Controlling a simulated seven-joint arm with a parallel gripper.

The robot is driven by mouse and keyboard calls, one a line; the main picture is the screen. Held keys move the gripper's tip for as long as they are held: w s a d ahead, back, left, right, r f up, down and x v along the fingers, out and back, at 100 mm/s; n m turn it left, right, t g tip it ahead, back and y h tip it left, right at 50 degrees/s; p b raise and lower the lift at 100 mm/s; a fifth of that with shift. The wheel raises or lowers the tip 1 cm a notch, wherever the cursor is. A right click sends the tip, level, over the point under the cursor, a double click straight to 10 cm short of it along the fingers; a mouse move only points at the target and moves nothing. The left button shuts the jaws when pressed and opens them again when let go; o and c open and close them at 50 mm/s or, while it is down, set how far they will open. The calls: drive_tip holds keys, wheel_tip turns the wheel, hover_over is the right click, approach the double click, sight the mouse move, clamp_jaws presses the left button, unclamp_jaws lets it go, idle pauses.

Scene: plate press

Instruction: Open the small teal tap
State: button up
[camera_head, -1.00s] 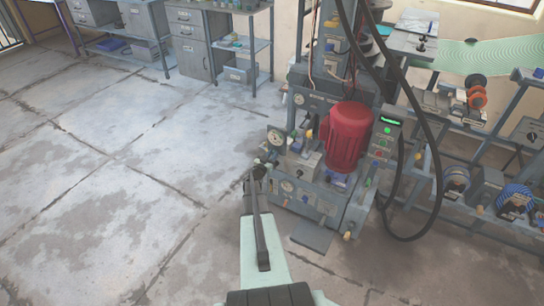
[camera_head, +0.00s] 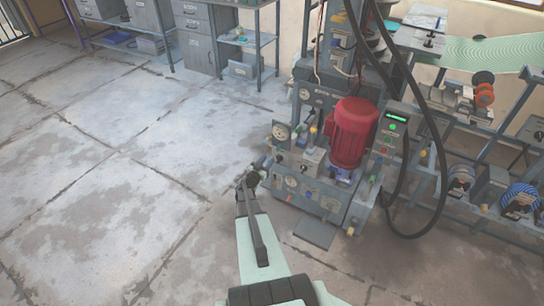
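The press unit has a red motor (camera_head: 352,132) on a grey base (camera_head: 322,203) with dials and small fittings. I cannot clearly make out the teal tap. A small greenish fitting (camera_head: 372,182) shows at the right of the base, but it is too small to tell whether it is the tap. My gripper (camera_head: 262,167) is at the left front corner of the base, close to the fittings below the round gauge (camera_head: 281,131). Its fingers are small and dark, so I cannot tell whether they are open, shut or touching anything.
A control box (camera_head: 390,130) with a lit green display stands right of the motor. A thick black hose (camera_head: 437,150) loops down beside it. A rack (camera_head: 490,185) with spools and parts stands to the right. The floor (camera_head: 110,200) on the left is clear.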

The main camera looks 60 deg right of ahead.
drive_tip(key=shift+a, duration=2.1)
drive_tip(key=shift+c, duration=0.2)
idle(0.4)
